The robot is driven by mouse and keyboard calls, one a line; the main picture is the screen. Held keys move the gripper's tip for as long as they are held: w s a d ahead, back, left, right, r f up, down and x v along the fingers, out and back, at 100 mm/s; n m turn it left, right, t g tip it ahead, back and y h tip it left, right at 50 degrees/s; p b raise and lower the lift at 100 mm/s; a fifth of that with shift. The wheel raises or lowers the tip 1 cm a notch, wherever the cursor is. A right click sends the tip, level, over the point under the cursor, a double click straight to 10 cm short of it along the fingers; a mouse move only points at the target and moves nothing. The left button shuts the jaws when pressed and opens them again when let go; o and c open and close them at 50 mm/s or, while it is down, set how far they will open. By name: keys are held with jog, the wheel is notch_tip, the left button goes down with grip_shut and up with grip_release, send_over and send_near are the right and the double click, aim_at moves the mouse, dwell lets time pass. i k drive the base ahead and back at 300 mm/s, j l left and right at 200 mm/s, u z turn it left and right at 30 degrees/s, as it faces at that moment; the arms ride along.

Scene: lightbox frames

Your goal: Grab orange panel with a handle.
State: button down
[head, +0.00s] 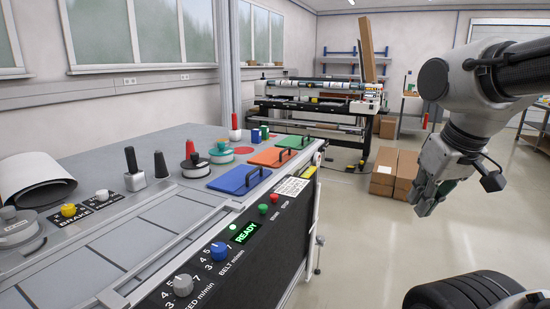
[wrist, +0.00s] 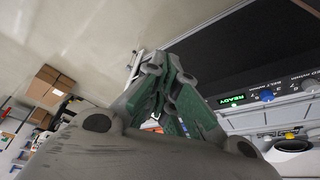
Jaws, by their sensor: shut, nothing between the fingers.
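The orange panel (head: 262,157) lies flat on the grey machine table, with a dark handle on its right part. It sits between a blue panel (head: 232,180) in front and a green panel (head: 292,141) behind, each with a similar handle. My gripper (head: 423,208) hangs in the air to the right of the table, well apart from the panels, pointing down. It is shut and empty. In the wrist view the green-padded fingers (wrist: 160,72) come together. I cannot make out the orange panel for certain there.
The grey table (head: 120,250) has a black front panel with a READY display (head: 244,232), knobs and buttons. Cardboard boxes (head: 384,177) stand on the floor behind my gripper. Open floor lies right of the table.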

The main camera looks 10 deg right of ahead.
aim_at(273, 157)
jog(key=u, duration=0.35)
jog(key=i+l+u, duration=0.25)
jog(key=l+u, duration=0.3)
jog(key=i+l+u, duration=0.35)
jog(key=l, duration=0.7)
jog(key=i+l, duration=0.15)
jog(key=l, duration=0.65)
jog(key=i+l+u, duration=0.15)
jog(key=l, duration=0.65)
